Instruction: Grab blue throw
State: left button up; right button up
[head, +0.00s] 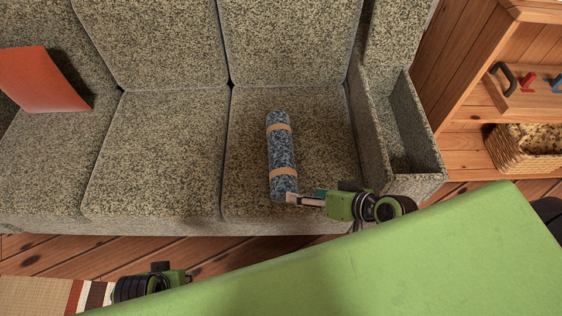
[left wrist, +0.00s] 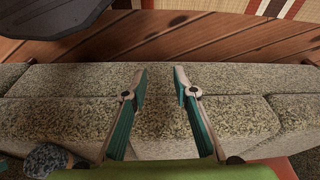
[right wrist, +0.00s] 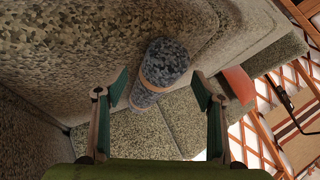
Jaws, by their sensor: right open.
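The blue throw (head: 281,150) is a rolled, blue patterned bundle with two tan bands. It lies lengthwise on the right seat cushion of the sofa. My right gripper (head: 292,198) is at its near end in the head view. In the right wrist view the throw (right wrist: 165,64) shows end-on between the open fingers of the right gripper (right wrist: 158,92); I cannot tell whether they touch it. My left gripper (left wrist: 162,78) is open and empty in the left wrist view, over the sofa. In the head view only part of the left arm shows at the lower left.
The speckled sofa (head: 155,150) has a box-like right arm (head: 429,150) beside the throw. An orange cushion (head: 43,80) lies at the left. A wooden shelf (head: 470,75) with a wicker basket (head: 522,150) stands right. The middle seat is clear.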

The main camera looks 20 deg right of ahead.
aim_at(291, 155)
pick_arm(q)
notch_tip(291, 155, down, 4)
pick_arm(e)
jog(key=w+d+r+m+t, duration=0.3)
jog(key=w+d+m+t, duration=0.1)
jog(key=w+d, duration=0.1)
jog(key=x, duration=0.2)
jog(key=b+x, duration=0.1)
jog(key=x, duration=0.4)
jog(key=shift+w+d+f, duration=0.15)
jog(key=shift+w+f, duration=0.15)
jog(key=shift+f, duration=0.1)
jog(key=shift+a+b+x, duration=0.1)
jog(key=shift+b+x, duration=0.3)
jog(key=shift+x, duration=1.05)
jog(key=shift+a+b+x, duration=0.15)
jog(key=shift+b+x, duration=0.2)
jog(key=shift+x, duration=1.15)
pick_arm(q)
notch_tip(291, 155, up, 8)
jog(key=shift+s+f, duration=0.2)
pick_arm(e)
jog(key=shift+s+f, duration=0.1)
jog(key=shift+s, duration=0.15)
jog(key=shift+c, duration=0.5)
jog(key=c, duration=1.3)
